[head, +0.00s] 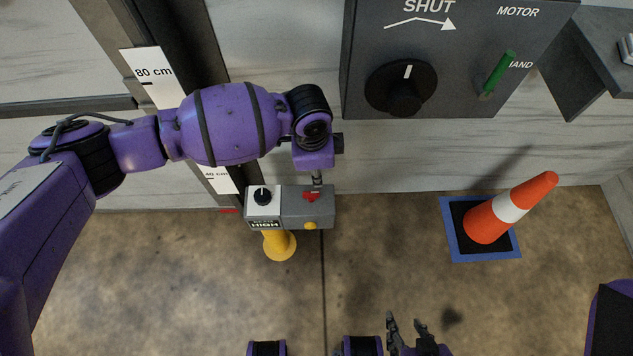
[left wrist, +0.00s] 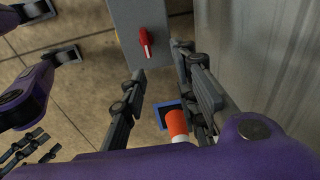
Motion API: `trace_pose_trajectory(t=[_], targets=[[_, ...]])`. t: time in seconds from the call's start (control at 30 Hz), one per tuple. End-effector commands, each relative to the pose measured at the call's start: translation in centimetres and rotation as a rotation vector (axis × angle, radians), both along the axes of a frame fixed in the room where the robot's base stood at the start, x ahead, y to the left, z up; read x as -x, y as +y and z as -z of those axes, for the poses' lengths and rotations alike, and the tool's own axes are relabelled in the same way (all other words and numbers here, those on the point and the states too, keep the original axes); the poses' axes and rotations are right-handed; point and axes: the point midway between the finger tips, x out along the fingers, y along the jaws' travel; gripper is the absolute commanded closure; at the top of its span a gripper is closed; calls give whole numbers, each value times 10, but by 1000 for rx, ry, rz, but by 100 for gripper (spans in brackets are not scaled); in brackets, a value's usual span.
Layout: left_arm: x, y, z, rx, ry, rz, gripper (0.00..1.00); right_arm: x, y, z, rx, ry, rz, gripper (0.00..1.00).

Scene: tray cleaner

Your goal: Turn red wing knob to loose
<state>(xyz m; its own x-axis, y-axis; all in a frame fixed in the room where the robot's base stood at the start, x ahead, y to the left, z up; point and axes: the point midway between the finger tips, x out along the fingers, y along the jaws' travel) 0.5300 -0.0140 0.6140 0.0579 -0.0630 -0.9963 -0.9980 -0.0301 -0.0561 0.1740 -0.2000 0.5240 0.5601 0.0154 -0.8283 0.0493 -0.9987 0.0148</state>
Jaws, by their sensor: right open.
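The red wing knob (head: 311,196) sits on top of a small grey box (head: 318,217) in the middle of the head view. In the left wrist view the knob (left wrist: 146,42) is a narrow red wing with a pale end, on the box's grey face. My left gripper (left wrist: 160,58) is open and empty, its fingers apart. The knob shows just ahead of its fingertips, nearer the left finger; I see no contact. In the head view the left gripper (head: 317,179) hangs right above the knob. My right gripper (head: 406,320) is open and empty at the bottom, away from the box.
A black dial (head: 263,196) and a yellow button (head: 310,226) are on the same box, which stands on a yellow post (head: 279,245). A large grey panel (head: 455,60) hangs above right. An orange cone (head: 488,222) stands on a blue-edged mat at right. Floor between is clear.

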Motion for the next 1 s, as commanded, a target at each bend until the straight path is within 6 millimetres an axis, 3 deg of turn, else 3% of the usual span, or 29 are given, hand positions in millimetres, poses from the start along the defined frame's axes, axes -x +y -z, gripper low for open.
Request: trace_pose_trajectory(t=[0.17,0.63,1.0], targets=[[14,17,5,-71,62,24,72,-1,0,-3,1,-4,0,60],[14,16,71,-68,60,27,72,11,0,15,-3,23,11,60],[14,16,79,-67,59,29,72,10,-1,14,-2,21,10,60]])
